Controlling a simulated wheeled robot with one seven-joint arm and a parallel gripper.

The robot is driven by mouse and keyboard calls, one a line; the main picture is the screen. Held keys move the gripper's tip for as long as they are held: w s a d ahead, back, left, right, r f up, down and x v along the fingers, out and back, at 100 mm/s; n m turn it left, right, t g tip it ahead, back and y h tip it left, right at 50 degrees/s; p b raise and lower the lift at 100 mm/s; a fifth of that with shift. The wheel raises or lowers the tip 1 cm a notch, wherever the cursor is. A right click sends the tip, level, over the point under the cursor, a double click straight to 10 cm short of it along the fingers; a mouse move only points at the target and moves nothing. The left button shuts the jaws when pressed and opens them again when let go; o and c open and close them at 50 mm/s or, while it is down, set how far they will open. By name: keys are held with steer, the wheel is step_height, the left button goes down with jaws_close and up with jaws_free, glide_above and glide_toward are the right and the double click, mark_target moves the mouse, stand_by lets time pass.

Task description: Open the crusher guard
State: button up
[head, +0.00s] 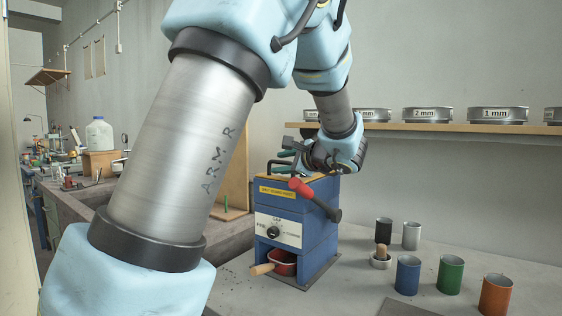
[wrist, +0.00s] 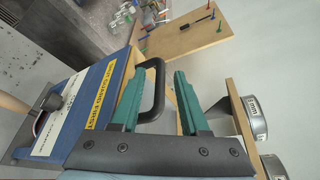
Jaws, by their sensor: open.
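The crusher (head: 318,225) is a blue box on the bench with a gap dial (head: 274,231) on its front. A yellow label strip (head: 277,192) runs along its upper front edge, also seen in the wrist view (wrist: 101,95). Its guard on top looks closed, though my arm partly hides it. A black loop handle (wrist: 157,88) stands up from the top. My gripper (wrist: 159,76) has green fingers and is open, with a finger on either side of the handle's bar in the picture. Contact cannot be told. In the head view my gripper (head: 280,161) is above the crusher's top.
A shelf (head: 470,128) with sieves runs behind. A wooden pegboard (wrist: 185,40) stands beyond.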

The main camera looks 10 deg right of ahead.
steer(key=shift+w+a, duration=0.15)
steer(key=shift+w, duration=0.1)
jaws_close()
steer(key=shift+f, duration=0.1)
stand_by(1.2)
